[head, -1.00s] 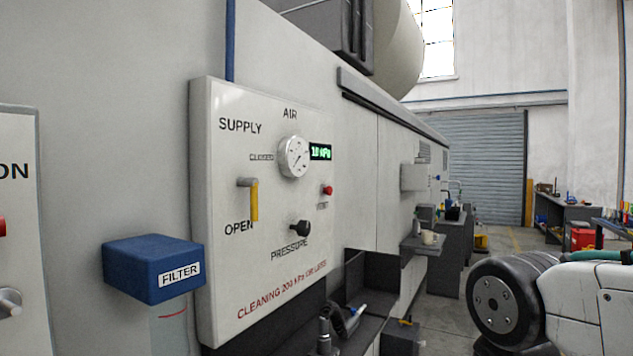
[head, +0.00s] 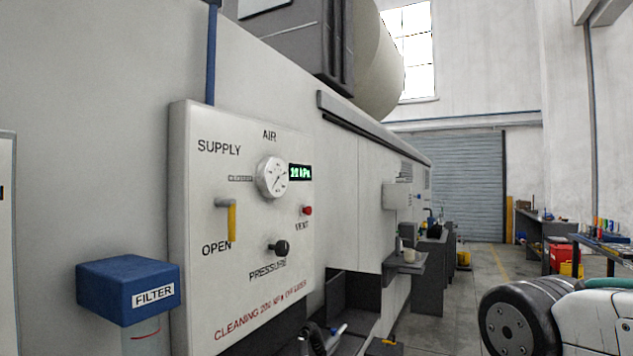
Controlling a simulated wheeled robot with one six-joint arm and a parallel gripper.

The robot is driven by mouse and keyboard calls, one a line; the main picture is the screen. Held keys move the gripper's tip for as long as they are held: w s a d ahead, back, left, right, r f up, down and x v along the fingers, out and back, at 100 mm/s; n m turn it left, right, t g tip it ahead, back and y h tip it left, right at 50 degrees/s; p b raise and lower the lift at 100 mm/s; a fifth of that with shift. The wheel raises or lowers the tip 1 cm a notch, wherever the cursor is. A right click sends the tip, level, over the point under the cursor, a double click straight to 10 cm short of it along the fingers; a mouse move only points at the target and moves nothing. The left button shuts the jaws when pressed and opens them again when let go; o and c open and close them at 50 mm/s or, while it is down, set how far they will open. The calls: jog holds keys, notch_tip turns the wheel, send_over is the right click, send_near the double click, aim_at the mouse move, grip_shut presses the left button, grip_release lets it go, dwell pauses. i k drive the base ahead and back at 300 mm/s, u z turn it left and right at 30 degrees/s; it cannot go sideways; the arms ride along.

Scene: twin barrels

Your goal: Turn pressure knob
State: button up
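The black pressure knob (head: 279,248) sits low on the white air panel (head: 190,290), just above the word PRESSURE. Above it are a round gauge (head: 271,177) and a green digital display (head: 300,172) with a small kPa reading that is hard to make out. The yellow supply lever (head: 231,221) hangs down toward OPEN. A red vent button (head: 307,210) is right of the lever. Part of my arm shows at the lower right, apart from the panel. My gripper is out of view.
A blue filter box (head: 128,290) juts out at the panel's lower left. A dark shelf with a hose and tool (head: 322,338) lies below the panel. A small ledge holding a cup (head: 408,256) sticks out farther along. Open floor (head: 480,300) lies to the right.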

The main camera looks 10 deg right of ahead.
aim_at(282, 248)
jog(key=z, duration=0.9)
jog(key=k, duration=1.15)
jog(key=z, duration=1.05)
jog(key=i, duration=0.85)
jog(key=u, duration=0.4)
jog(key=i, duration=1.1)
jog(key=u, duration=1.5)
jog(key=i, duration=0.7)
jog(key=u, duration=0.7)
